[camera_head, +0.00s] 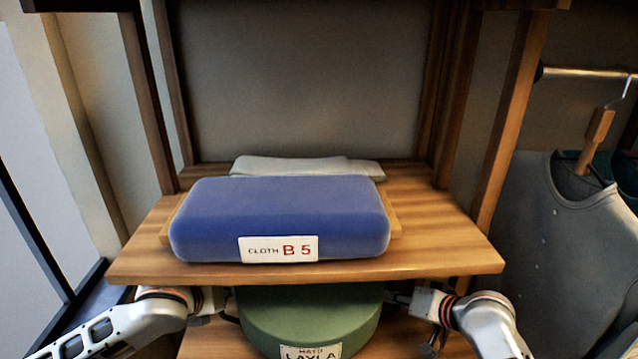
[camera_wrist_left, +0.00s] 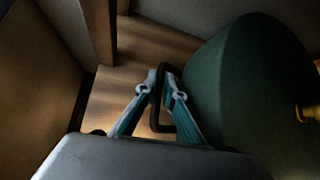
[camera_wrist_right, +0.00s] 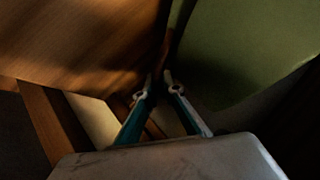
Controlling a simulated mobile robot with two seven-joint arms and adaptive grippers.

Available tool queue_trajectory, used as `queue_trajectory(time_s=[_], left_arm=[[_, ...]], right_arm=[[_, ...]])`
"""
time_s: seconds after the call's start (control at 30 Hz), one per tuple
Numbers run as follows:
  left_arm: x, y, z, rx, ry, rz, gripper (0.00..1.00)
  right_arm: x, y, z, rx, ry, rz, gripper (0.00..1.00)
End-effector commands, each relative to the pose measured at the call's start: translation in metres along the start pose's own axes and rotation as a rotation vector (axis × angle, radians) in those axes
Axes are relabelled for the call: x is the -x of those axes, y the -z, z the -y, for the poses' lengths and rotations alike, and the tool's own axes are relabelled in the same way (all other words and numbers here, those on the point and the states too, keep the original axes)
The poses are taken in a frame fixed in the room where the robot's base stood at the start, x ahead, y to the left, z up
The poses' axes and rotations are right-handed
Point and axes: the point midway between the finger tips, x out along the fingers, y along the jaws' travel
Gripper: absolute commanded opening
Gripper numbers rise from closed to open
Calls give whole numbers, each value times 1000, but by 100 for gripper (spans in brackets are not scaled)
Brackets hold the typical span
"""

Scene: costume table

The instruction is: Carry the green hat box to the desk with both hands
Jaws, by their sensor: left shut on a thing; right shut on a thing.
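The green hat box (camera_head: 310,318) sits on the lower shelf, partly under the upper shelf, with a white label reading LAYLA on its front. It also shows in the left wrist view (camera_wrist_left: 245,90) and the right wrist view (camera_wrist_right: 250,50). My left gripper (camera_head: 222,305) is at the box's left side, shut on its dark side handle (camera_wrist_left: 163,125). My right gripper (camera_head: 395,300) is at the right side; its fingers (camera_wrist_right: 160,85) are shut at the box's edge, where the handle is too dark to make out. The desk is not in view.
The upper wooden shelf (camera_head: 440,240) overhangs the box and carries a blue cloth bundle (camera_head: 280,215) labelled B 5 and a folded pale cloth (camera_head: 305,166). Wooden posts (camera_head: 512,120) stand at both sides. A grey garment (camera_head: 565,240) hangs from a rail at right.

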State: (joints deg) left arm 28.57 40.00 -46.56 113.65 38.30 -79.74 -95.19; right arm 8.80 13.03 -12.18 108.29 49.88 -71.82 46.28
Motion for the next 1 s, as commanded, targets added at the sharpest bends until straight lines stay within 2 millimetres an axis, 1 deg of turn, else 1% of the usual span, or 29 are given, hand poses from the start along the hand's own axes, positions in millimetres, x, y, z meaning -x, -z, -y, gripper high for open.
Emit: queue_trajectory(time_s=[0.03,0.17,1.0], left_arm=[[-6,4,-2,0,-2,5,0],[-12,11,-4,-1,-4,2,0],[-12,14,-6,-2,-8,-6,0]], right_arm=[[-6,-7,-5,0,0,3,0],[-10,-12,-9,1,-1,5,0],[-9,-10,-8,1,-1,3,0]])
